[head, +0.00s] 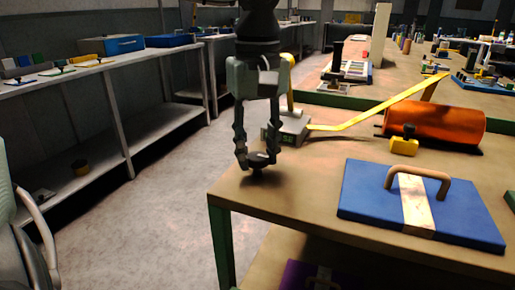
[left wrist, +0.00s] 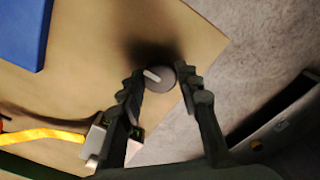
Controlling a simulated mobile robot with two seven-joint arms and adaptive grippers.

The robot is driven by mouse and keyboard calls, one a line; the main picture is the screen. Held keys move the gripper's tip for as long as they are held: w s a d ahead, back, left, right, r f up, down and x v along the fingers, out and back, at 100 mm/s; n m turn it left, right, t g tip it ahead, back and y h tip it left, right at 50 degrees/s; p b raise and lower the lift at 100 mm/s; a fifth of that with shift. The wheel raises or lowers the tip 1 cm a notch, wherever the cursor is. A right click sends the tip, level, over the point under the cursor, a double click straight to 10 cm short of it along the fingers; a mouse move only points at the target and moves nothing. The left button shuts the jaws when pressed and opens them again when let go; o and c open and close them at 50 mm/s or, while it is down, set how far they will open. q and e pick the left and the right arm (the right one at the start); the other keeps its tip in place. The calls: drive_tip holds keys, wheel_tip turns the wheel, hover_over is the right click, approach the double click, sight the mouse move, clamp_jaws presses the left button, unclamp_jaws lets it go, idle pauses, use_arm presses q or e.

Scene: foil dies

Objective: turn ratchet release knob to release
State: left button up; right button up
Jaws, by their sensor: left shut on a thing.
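The ratchet release knob (head: 258,161) is a dark round knob with a pale pointer mark. It sits near the left corner of the wooden bench in the head view. In the left wrist view the knob (left wrist: 158,77) lies between the fingertips, with its pale mark toward the left finger in the picture. My left gripper (head: 257,160) points straight down and is shut on the knob from both sides. It also shows in the left wrist view (left wrist: 158,84). The fingers hide part of the knob's sides. My right gripper is not in view.
A grey box (head: 290,130) with a yellow strap (head: 370,115) stands just behind the gripper. An orange cylinder (head: 440,122) and a small yellow block (head: 404,146) lie to the right. A blue board (head: 360,208) with a handle lies at front right. The bench corner is close by.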

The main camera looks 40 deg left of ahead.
sight(257, 156)
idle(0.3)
use_arm(q)
drive_tip(key=o, duration=1.1)
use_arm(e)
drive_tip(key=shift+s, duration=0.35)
use_arm(q)
drive_tip(key=shift+o, duration=0.2)
drive_tip(key=shift+r, duration=0.25)
wheel_tip(257, 156, up, 12)
drive_tip(key=shift+f, duration=0.2)
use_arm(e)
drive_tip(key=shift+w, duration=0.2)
use_arm(q)
drive_tip(key=shift+s+f, duration=0.1)
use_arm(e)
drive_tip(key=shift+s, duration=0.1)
